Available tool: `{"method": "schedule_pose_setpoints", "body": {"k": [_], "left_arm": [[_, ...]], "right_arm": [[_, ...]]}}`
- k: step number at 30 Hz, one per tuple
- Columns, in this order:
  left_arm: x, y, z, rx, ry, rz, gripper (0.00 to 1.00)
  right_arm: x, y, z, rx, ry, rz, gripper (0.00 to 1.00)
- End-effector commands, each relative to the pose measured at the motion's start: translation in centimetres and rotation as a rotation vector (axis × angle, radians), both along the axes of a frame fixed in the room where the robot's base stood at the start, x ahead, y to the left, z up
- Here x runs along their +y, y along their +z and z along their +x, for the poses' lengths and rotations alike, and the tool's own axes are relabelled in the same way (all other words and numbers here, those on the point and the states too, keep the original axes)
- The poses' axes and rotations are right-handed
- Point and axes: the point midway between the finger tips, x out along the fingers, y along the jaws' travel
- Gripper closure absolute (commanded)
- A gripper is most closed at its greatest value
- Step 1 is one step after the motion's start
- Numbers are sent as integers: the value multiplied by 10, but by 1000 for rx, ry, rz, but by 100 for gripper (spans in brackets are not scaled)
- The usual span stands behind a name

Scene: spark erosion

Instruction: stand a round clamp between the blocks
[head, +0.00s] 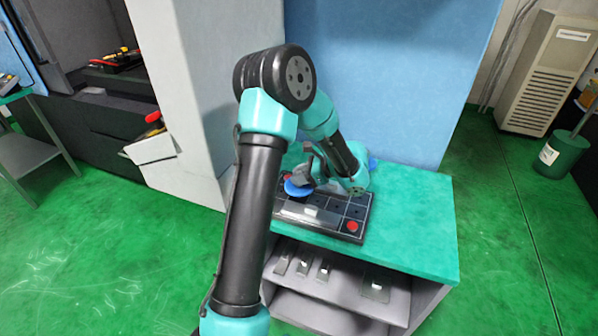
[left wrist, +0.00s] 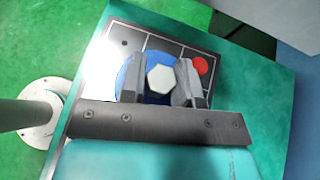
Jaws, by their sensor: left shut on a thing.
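My left gripper (head: 304,181) reaches down over the dark tray (head: 330,232) on the green-topped bench. It is shut on a round blue clamp (head: 297,190) at the tray's far left part. In the left wrist view the left gripper's fingers (left wrist: 160,82) stand on both sides of the clamp's pale six-sided top, with its blue disc (left wrist: 127,76) showing beneath. I cannot tell whether the clamp touches the tray. I cannot make out the blocks. My right gripper is out of view.
The bench top (head: 415,220) is clear to the right of the tray. Small metal pieces (head: 376,288) lie on the shelf below. A blue wall panel (head: 390,80) rises behind the bench, and a grey machine side (head: 185,100) stands at left.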

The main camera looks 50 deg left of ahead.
Motion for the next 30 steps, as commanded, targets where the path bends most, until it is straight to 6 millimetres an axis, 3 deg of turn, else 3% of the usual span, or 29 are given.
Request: {"method": "schedule_pose_setpoints", "body": {"k": [10, 23, 24, 30], "left_arm": [[0, -18, 0, 1, 0, 1, 100], [0, -21, 0, 0, 0, 1, 100], [0, -21, 0, 0, 0, 1, 68], [0, -21, 0, 1, 0, 1, 49]], "right_arm": [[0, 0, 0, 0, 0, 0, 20], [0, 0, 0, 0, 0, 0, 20], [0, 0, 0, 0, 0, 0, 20], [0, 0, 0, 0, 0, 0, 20]]}}
